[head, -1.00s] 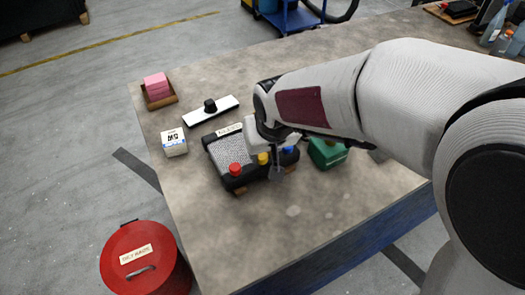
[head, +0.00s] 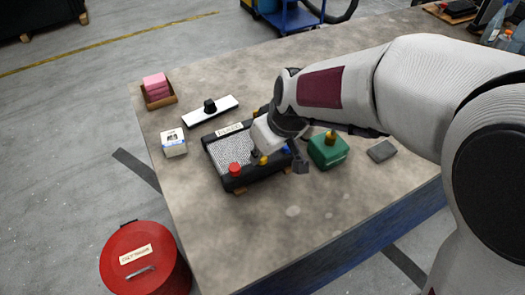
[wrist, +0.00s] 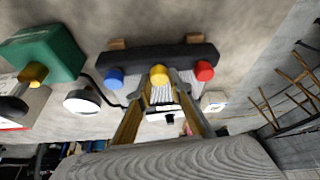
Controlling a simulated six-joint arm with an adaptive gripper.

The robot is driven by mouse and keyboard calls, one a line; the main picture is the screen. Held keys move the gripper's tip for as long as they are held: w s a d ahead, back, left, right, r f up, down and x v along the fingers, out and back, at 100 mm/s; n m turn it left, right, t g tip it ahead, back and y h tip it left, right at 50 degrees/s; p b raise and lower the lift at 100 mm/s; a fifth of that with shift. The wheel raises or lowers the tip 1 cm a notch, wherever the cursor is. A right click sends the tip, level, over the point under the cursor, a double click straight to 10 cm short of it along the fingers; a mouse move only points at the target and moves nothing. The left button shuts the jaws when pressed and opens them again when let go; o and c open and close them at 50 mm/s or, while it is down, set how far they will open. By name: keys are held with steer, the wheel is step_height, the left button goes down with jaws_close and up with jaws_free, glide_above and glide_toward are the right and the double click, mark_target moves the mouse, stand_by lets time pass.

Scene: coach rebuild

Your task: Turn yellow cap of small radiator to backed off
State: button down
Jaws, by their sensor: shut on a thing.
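The small radiator (head: 228,155) is a black-framed block with a grey mesh core, lying on the table. It has a red cap (head: 235,169), a yellow cap (head: 263,161) and a blue cap along its near side. In the wrist view the yellow cap (wrist: 159,74) sits between the blue cap (wrist: 114,77) and the red cap (wrist: 204,71). My gripper (wrist: 160,84) is shut on the yellow cap, one finger at each side of it. In the head view my tilted gripper partly hides the caps and the radiator's right side. The cap's turn marking cannot be read.
A green can (head: 328,151) with a yellow-brown top stands close right of the radiator. A grey block (head: 382,151) lies beyond it. A white box (head: 174,143), a white plate with a black knob (head: 209,110) and pink blocks (head: 155,84) are left and behind. The table's front is clear.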

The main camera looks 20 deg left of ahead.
steer(key=shift+w+n+g+y, duration=0.15)
steer(key=shift+n+g, duration=0.35)
steer(key=shift+n, duration=0.75)
steer(key=shift+s+n+g+y, duration=0.15)
steer(key=shift+n+g, duration=0.35)
steer(key=shift+n, duration=0.75)
steer(key=shift+w+n+g, duration=0.15)
steer(key=shift+n+g, duration=0.65)
steer(key=shift+n, duration=1.5)
steer(key=c, duration=1.8)
jaws_free()
steer(key=shift+d, duration=0.1)
steer(key=shift+c, duration=0.2)
steer(key=shift+m+t, duration=0.6)
steer(key=shift+m, duration=1.1)
steer(key=shift+m+t, duration=0.7)
steer(key=shift+m, duration=1.1)
